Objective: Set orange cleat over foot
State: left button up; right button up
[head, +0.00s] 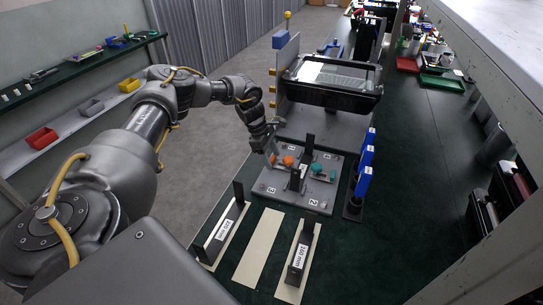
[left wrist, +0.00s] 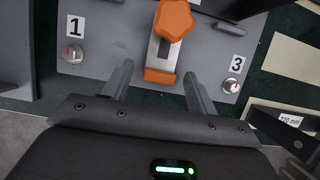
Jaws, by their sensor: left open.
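The orange cleat shows in the left wrist view as an orange star-shaped knob (left wrist: 174,20) on a slotted metal bar with an orange end block (left wrist: 160,76). It lies on a grey plate (left wrist: 100,45) between labels 1 and 3. In the head view the orange cleat (head: 288,160) is at the plate's left side, with a teal cleat (head: 316,168) to the right. A black upright part (head: 307,150) stands between them; its foot is hard to make out. My left gripper (left wrist: 159,73) is open, its fingers either side of the orange end block, apparently not touching it. My right gripper is not in view.
Black uprights on pale strips, one marked 160 mm (head: 298,256) and another (head: 225,230), stand in front of the plate. Blue holders (head: 364,165) stand to its right. A large framed housing (head: 330,82) stands behind.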

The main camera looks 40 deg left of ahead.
pick_arm(q)
jog(key=c, duration=0.7)
grip_shut()
jog(key=shift+w+d, duration=0.15)
jog(key=shift+d, duration=0.3)
jog(key=shift+w+d+p, duration=0.2)
jog(key=shift+d+p, duration=0.1)
jog(key=shift+d, duration=0.25)
jog(key=shift+w+d, duration=0.1)
jog(key=shift+d, duration=0.1)
jog(key=shift+o, duration=1.9)
grip_release()
jog(key=o, duration=0.3)
jog(key=shift+a, duration=0.1)
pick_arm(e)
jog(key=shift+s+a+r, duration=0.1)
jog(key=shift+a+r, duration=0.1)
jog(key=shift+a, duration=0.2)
